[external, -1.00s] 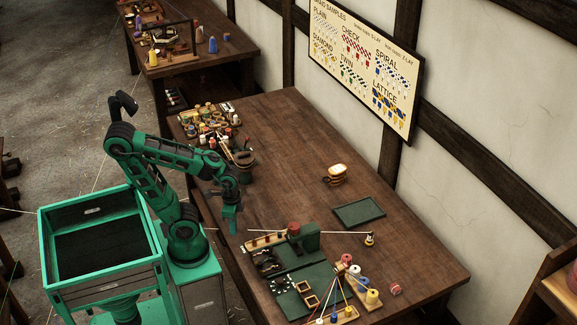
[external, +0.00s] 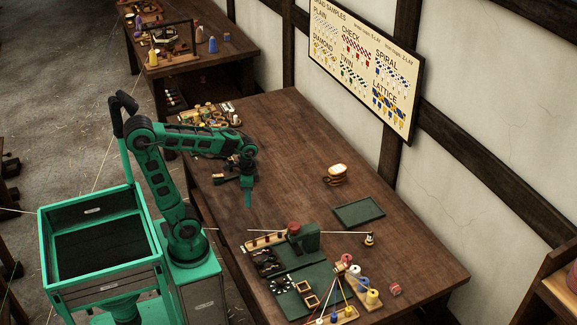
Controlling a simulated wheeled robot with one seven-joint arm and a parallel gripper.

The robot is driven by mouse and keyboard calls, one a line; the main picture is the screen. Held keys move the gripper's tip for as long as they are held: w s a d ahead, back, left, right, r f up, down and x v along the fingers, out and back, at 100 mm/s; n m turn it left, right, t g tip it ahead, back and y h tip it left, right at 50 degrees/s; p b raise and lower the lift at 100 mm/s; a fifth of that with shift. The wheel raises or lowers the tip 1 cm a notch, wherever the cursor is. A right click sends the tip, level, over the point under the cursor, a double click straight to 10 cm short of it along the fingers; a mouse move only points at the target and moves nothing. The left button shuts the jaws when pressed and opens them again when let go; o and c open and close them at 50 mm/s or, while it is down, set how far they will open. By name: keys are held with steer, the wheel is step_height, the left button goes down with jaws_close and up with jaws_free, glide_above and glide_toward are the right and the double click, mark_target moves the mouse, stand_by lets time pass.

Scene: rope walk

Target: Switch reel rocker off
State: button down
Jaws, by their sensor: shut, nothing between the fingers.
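My gripper (external: 248,203) is shut and empty, pointing down above the left part of the workbench (external: 295,160). The dark green machine housing (external: 309,237) with a red reel (external: 293,228) stands toward the front of the bench, below and to the right of my gripper. My gripper is apart from it. The reel rocker is too small to make out in this view, so I cannot tell where it is or which way it is set.
Bread-like stacked item (external: 336,173) and a green tray (external: 359,213) lie right of my gripper. Bobbins (external: 372,296) and taut cords stand at the front right. Clutter (external: 210,115) fills the back left, partly behind my arm. The bench middle is clear.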

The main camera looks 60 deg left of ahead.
steer(key=w+a+n, duration=0.1)
steer(key=w+a, duration=0.4)
steer(key=a, duration=0.4)
steer(key=r+n+g, duration=0.1)
steer(key=n+g, duration=0.1)
steer(key=n, duration=0.2)
glide_above(216, 175)
steer(key=w, duration=0.4)
steer(key=shift+d+r, duration=0.15)
steer(key=shift+d, duration=0.05)
steer(key=x, duration=1.4)
